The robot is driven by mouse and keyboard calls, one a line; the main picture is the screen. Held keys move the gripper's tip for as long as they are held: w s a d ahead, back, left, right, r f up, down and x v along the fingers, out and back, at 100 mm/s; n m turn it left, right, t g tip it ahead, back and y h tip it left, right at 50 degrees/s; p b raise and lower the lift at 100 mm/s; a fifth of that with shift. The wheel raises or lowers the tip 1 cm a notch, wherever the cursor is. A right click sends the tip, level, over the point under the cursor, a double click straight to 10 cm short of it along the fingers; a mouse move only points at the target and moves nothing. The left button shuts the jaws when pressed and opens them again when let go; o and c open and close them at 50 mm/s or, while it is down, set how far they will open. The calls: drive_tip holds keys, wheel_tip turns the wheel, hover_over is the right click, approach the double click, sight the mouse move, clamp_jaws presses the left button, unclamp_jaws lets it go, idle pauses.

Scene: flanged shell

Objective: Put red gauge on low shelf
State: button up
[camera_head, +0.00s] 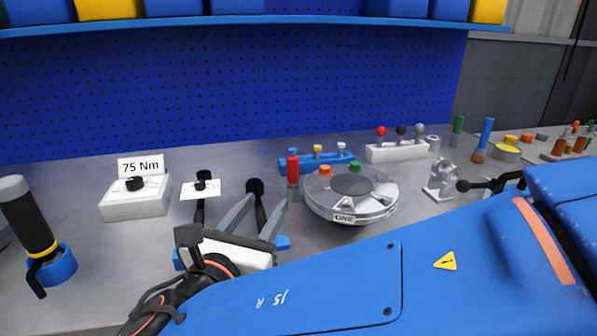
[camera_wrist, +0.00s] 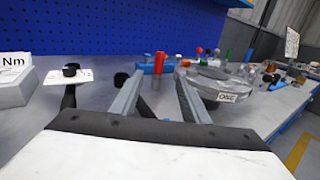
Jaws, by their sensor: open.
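A red-topped cylinder (camera_head: 293,167), which looks like the red gauge, stands at the left end of a blue block (camera_head: 328,165); its lower part is grey. In the wrist view the red cylinder (camera_wrist: 160,65) shows between the fingertips, farther off. My gripper (camera_head: 269,199) is open and empty, low over the bench in front of it; its fingers (camera_wrist: 160,78) do not appear to touch it. A blue shelf (camera_head: 250,21) with blue and yellow bins runs along the top; I cannot tell whether it is the low shelf.
Right of the red cylinder stands a round flanged shell (camera_head: 350,205) marked "ONE". Black-handled tools (camera_head: 256,188) are near my left finger. A white block (camera_head: 395,151) with ball-topped pins stands behind. A "75 Nm" box (camera_head: 137,200) is at left. Bare bench (camera_head: 110,265) lies at front left.

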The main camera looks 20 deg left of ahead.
sight(291, 165)
drive_tip(key=w, duration=1.3)
drive_tip(key=shift+a, duration=0.3)
drive_tip(key=shift+w+r, duration=0.2)
drive_tip(key=shift+w, duration=2.4)
clamp_jaws()
